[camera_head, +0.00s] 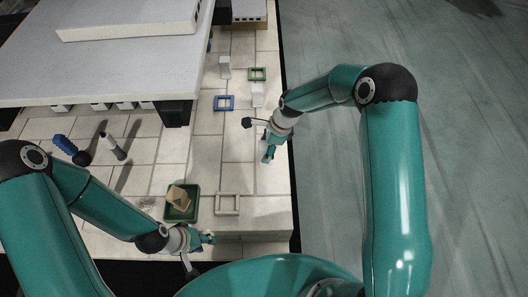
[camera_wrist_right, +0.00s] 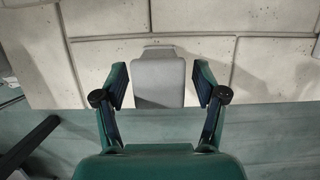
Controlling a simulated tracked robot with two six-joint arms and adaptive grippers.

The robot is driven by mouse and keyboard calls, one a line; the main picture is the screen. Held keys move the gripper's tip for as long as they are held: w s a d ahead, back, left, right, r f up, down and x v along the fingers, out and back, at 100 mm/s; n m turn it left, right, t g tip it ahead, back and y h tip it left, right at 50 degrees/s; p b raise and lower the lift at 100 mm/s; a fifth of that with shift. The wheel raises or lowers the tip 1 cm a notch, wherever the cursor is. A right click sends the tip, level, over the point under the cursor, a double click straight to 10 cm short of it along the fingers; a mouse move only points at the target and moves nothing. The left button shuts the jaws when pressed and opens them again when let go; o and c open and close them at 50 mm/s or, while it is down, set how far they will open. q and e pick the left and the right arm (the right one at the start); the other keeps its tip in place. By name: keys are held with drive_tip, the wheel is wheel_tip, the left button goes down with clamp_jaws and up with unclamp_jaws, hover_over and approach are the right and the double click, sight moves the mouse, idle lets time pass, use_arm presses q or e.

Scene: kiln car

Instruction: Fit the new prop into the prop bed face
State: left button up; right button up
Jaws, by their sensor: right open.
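In the right wrist view a grey block (camera_wrist_right: 158,78), likely a prop, lies between the fingers of my right gripper (camera_wrist_right: 160,84). The fingers are open, with a gap on each side of the block. In the head view my right gripper (camera_head: 267,153) is low over the tiles near the deck's right edge; a block there is not clear. Two pale upright blocks stand farther back, one (camera_head: 225,67) left of the other (camera_head: 257,94). A blue frame (camera_head: 217,103), a green frame (camera_head: 250,74) and a pale frame (camera_head: 219,204) lie on the tiles. My left gripper (camera_head: 208,238) is at the front; its fingers are too small to read.
A green tray (camera_head: 169,214) with tan pieces sits left of the pale frame. A blue-handled tool (camera_head: 64,144) and a pale cylinder (camera_head: 113,147) lie at left. A raised white slab (camera_head: 110,65) on dark posts overhangs the back left. The tiled deck ends at right.

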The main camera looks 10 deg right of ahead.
idle(0.6)
clamp_jaws()
idle(0.3)
drive_tip(key=shift+r, duration=0.45)
idle(0.5)
drive_tip(key=shift+s+r+p, duration=0.1)
drive_tip(key=shift+r+p, duration=0.95)
drive_tip(key=shift+r, duration=0.65)
